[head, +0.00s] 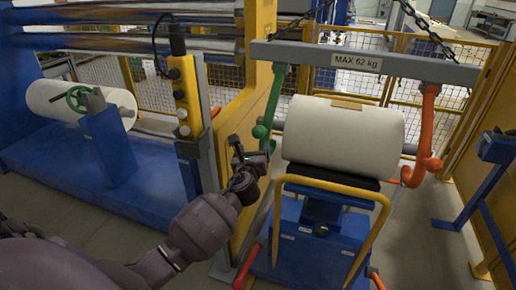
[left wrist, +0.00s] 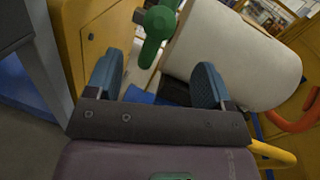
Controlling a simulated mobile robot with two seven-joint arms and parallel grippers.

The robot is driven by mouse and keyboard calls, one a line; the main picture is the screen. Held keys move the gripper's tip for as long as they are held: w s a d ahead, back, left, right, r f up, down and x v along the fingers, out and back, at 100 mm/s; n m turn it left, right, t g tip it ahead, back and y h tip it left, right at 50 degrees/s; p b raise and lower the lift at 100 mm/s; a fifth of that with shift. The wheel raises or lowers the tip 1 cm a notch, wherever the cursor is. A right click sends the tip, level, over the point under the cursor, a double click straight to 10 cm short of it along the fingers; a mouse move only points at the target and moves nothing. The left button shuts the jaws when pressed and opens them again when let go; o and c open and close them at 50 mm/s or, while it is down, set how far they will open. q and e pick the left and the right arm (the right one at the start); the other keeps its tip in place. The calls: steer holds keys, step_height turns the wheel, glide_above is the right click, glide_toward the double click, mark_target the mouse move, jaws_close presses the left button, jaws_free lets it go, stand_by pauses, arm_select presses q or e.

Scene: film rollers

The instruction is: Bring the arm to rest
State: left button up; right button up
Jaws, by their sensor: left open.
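My left arm reaches in from the lower left in the head view. Its gripper (head: 252,158) is beside the lower end of the green hook (head: 268,108), left of the white film roll (head: 344,135). In the left wrist view the gripper (left wrist: 158,88) has its two blue fingers spread wide with nothing between them. The green hook's end (left wrist: 158,24) shows just beyond the fingers, and the white roll (left wrist: 232,52) lies to the upper right. My right gripper is not in view.
The roll rests on a blue cart (head: 300,235) with a yellow handle (head: 384,215), under a grey lifting beam (head: 300,55) with an orange hook (head: 425,130). A yellow post (head: 250,95) and a button box (head: 184,95) stand left. A blue machine (head: 60,165) holds another roll (head: 60,98).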

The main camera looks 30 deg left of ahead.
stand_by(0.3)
arm_select(q)
steer(key=s+d+f+n+h, duration=0.7)
steer(key=d+n, duration=0.2)
steer(key=n, duration=1.1)
steer(key=s+f+n+g, duration=0.1)
steer(key=s+f+n, duration=0.1)
steer(key=s+f, duration=0.2)
steer(key=s+d+f+n+g, duration=0.1)
steer(key=s+f, duration=0.4)
steer(key=s, duration=0.6)
steer(key=s+f+n+g, duration=0.2)
steer(key=s+f+n, duration=0.2)
steer(key=s, duration=0.4)
steer(key=shift+d+f+n+g, duration=0.15)
steer(key=shift+f+n+g, duration=0.1)
steer(key=shift+n+g, duration=0.15)
